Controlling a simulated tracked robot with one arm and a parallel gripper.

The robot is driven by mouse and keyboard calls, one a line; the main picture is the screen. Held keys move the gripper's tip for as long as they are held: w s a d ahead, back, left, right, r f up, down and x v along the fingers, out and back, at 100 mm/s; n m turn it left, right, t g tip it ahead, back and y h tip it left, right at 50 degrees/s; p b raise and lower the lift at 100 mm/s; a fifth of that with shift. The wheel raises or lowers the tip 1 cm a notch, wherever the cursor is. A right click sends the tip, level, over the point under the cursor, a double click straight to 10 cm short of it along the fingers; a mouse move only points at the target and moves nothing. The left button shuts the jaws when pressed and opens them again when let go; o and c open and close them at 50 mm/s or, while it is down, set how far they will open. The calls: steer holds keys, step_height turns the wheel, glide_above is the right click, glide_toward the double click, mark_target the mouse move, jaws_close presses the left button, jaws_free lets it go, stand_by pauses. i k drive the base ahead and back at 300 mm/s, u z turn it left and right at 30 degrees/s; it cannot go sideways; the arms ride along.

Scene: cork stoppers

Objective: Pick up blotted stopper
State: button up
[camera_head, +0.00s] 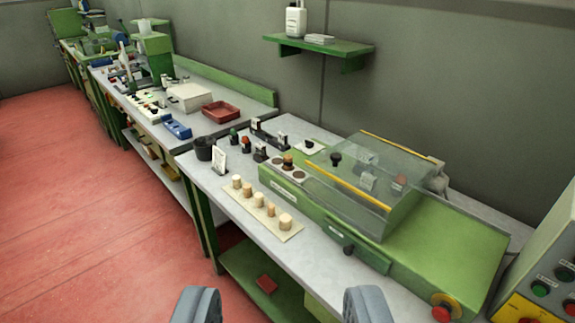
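Several pale cork stoppers (259,200) stand upright in a row on a beige strip (290,236) on the near bench. The nearest stopper (286,221) looks the largest. Another small brown stopper (288,160) stands on the green machine, among round dark spots on its pale plate. At this distance I cannot tell which stopper is blotted. My gripper (281,306) is at the bottom edge of the view, with its two grey fingers wide apart and nothing between them. It is well short of the stoppers.
The green machine (440,245) with a clear cover (365,180) stands behind the strip. A dark cup (204,148) and a white card (219,160) stand at the bench's left end. A control box (545,285) is at right. The red floor (90,220) at left is clear.

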mark_target(288, 159)
steer(key=u, duration=0.25)
steer(key=i, duration=0.65)
steer(key=u, duration=0.55)
steer(key=i, duration=1.8)
steer(key=z, duration=0.3)
